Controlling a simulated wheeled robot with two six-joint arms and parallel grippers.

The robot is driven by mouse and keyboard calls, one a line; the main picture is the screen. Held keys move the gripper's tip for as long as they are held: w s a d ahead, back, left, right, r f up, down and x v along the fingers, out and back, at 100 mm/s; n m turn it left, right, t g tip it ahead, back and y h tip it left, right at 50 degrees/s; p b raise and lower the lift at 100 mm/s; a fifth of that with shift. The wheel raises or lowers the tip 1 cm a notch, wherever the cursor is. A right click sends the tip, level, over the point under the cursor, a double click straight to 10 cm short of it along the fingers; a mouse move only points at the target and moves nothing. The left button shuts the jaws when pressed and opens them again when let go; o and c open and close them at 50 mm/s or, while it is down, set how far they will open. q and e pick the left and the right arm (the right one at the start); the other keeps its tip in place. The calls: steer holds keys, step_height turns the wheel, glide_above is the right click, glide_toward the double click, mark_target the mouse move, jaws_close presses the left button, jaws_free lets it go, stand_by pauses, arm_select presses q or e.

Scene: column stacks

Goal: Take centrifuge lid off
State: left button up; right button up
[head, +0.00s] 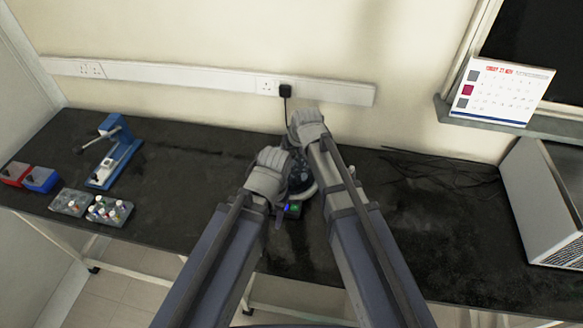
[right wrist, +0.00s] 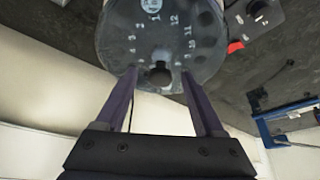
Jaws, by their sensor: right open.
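The centrifuge (head: 300,178) stands on the black bench in the head view, largely hidden by my two arms. Its small lit panel shows green and blue at the front. In the right wrist view, its round dark top (right wrist: 150,35) carries a ring of numbers and a dark knob or hole near the edge; whether this is the lid or a rotor seen through it, I cannot tell. My right gripper (right wrist: 159,73) is open, its fingertips apart on both sides of the knob. My left gripper (head: 277,190) is at the centrifuge's left side; its fingers are mostly hidden.
A blue device (head: 113,150) stands at the left. Racks of coloured vials (head: 110,211), a blue box (head: 41,180) and a red box (head: 14,174) lie near it. Dark cables (head: 440,168) lie at the right, near a grey box (head: 545,200). Bare bench lies left of the centrifuge.

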steer(key=shift+r, duration=0.1)
jaws_close()
stand_by(0.4)
stand_by(0.8)
